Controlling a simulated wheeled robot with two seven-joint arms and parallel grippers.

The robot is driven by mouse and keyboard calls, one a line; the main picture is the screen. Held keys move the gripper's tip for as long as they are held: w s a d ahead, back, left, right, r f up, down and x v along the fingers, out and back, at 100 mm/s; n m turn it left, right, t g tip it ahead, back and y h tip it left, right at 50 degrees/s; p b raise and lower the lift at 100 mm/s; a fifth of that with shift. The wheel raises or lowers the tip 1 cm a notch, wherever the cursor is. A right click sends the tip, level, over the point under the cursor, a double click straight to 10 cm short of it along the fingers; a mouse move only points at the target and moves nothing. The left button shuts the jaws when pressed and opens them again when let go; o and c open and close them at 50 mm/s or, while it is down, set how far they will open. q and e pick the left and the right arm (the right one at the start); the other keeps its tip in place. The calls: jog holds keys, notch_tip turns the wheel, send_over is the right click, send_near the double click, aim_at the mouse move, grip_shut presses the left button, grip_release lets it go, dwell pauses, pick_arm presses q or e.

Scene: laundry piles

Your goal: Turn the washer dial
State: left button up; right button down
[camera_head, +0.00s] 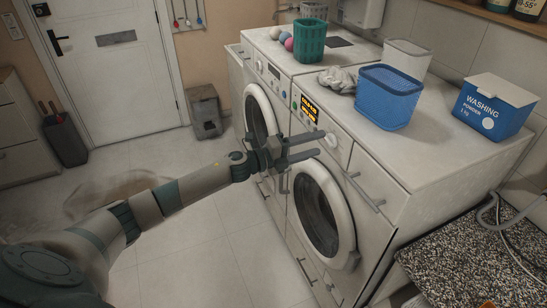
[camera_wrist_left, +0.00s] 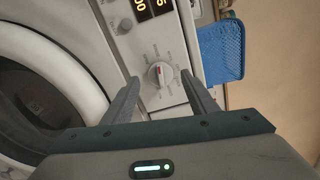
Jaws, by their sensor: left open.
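The washer dial (camera_head: 331,139) is a round white knob on the front panel of the nearer washer (camera_head: 320,210), to the right of its lit orange display. In the left wrist view the dial (camera_wrist_left: 159,74) has a red mark and printed marks around it. My left gripper (camera_head: 320,143) is open and empty, its fingers pointing at the panel. In the left wrist view its fingertips (camera_wrist_left: 161,78) appear on either side of the dial. I see no contact, and the exact gap in depth is unclear. My right gripper is not in view.
A second washer (camera_head: 258,108) stands beside it. On top are a blue basket (camera_head: 388,97), a white basket (camera_head: 407,58), a green basket (camera_head: 310,42), grey cloth (camera_head: 338,79) and a washing powder box (camera_head: 493,106). Floor at left is mostly clear.

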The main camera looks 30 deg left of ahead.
pick_arm(q)
jog(key=b+v, duration=0.5)
jog(key=v, duration=0.9)
jog(key=shift+a, duration=0.15)
